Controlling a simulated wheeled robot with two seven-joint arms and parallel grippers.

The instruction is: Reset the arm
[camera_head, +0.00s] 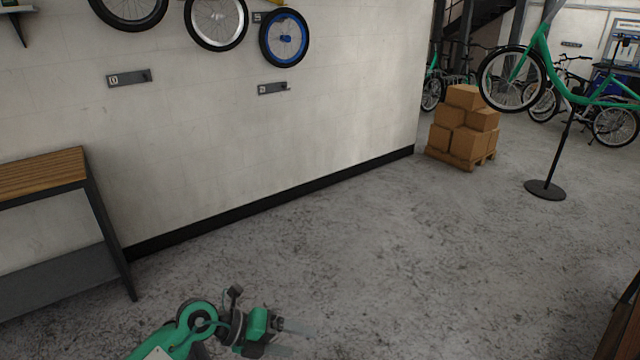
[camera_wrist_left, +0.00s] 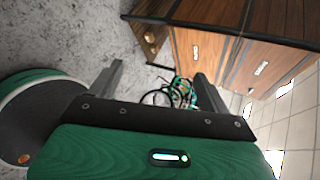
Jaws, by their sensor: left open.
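My left arm comes in at the bottom of the head view, green and dark grey. Its left gripper (camera_head: 298,340) is low over the concrete floor, with the fingers pointing right. In the left wrist view the two fingers of the left gripper (camera_wrist_left: 155,88) stand well apart with nothing between them. The gripper is open and empty. My right gripper is in neither view.
A wooden-topped bench (camera_head: 40,172) stands at left against the white wall. Wheels hang on the wall, one with a blue rim (camera_head: 284,38). Boxes (camera_head: 463,118) on a pallet and a green bike (camera_head: 540,65) on a stand are farther back. Wooden drawers (camera_wrist_left: 215,55) show in the wrist view. The middle floor is clear.

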